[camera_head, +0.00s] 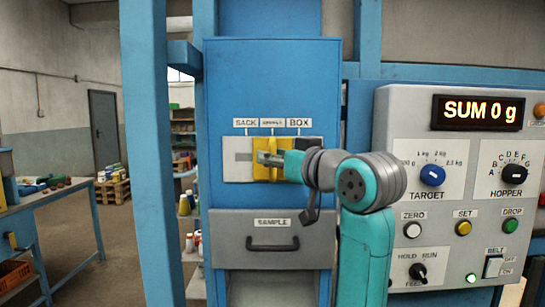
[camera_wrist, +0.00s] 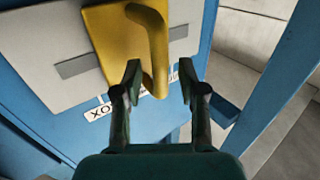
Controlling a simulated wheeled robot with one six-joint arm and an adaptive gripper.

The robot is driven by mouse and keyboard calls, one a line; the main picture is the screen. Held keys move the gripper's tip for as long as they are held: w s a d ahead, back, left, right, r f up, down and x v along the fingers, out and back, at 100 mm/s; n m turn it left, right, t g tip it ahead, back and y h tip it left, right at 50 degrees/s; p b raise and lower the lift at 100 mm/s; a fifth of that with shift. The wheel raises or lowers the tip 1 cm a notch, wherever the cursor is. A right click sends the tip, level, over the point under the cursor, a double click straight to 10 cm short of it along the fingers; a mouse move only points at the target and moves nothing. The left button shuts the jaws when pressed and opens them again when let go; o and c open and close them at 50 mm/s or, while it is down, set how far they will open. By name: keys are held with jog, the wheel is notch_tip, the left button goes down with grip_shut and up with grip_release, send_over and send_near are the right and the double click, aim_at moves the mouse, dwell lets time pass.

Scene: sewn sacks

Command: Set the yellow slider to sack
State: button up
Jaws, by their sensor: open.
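The yellow slider (camera_head: 260,165) sits on a light grey plate on the blue cabinet front, below the small middle label between the SACK (camera_head: 245,122) and BOX (camera_head: 299,122) labels. My gripper (camera_head: 268,158) is in front of the slider, and the arm hides part of the plate's right side. In the wrist view the slider (camera_wrist: 112,40) has a raised handle bar running down between the two open fingers of my gripper (camera_wrist: 160,76). The fingers are apart, and I see no clear contact on both sides. The slot (camera_wrist: 75,67) shows beside the slider.
A SAMPLE drawer (camera_head: 272,222) with a black handle is below the plate. A blue post (camera_head: 146,150) stands at left. A grey control panel (camera_head: 400,110) with knobs, buttons and a "SUM 0 g" display (camera_head: 478,112) is at right.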

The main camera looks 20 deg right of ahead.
jog(key=shift+w+a, duration=0.15)
jog(key=shift+w, duration=0.35)
grip_shut()
jog(key=shift+w+a, duration=0.3)
jog(key=shift+a, duration=0.7)
jog(key=shift+w+a, duration=0.35)
jog(key=shift+a, duration=0.65)
jog(key=shift+w+a, duration=0.3)
jog(key=shift+a, duration=0.7)
grip_release()
jog(key=shift+a, duration=0.2)
jog(key=shift+d, duration=0.1)
